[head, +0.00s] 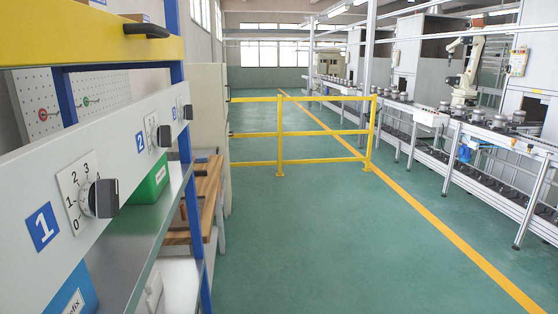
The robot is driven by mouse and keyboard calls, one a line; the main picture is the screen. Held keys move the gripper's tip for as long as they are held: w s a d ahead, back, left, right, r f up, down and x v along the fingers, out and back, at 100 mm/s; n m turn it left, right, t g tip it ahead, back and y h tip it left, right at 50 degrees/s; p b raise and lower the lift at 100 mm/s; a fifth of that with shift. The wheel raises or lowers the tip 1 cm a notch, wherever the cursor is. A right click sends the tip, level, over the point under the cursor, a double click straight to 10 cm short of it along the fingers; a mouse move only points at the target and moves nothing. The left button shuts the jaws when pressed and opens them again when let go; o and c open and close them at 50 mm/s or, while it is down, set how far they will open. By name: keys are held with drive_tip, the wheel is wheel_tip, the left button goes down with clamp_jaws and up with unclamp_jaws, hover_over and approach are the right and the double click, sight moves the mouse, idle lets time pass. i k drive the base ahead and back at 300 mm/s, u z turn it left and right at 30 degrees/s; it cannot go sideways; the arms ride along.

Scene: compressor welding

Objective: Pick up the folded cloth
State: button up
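I cannot make out a folded cloth for certain in the head view. A white object (154,291) lies low in the shelving at the left, partly hidden by the shelf edge; I cannot tell what it is. My gripper is not in view.
Close at left stands shelving with blue posts (182,130), a yellow beam (90,40), a panel with numbered knobs (103,198), a green box (150,182) and a blue box (72,297). A yellow railing (280,132) stands ahead. A conveyor line (470,130) runs at right. The green floor (310,235) between is clear.

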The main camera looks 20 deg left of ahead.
sight(199, 159)
drive_tip(key=z, duration=0.15)
drive_tip(key=i, duration=0.95)
drive_tip(key=u, duration=0.3)
drive_tip(key=i, duration=2.7)
drive_tip(key=u, duration=0.75)
drive_tip(key=i, duration=1.45)
drive_tip(key=u, duration=1.95)
drive_tip(key=i, duration=1.05)
drive_tip(key=u, duration=1)
drive_tip(key=i, duration=0.55)
drive_tip(key=z, duration=0.05)
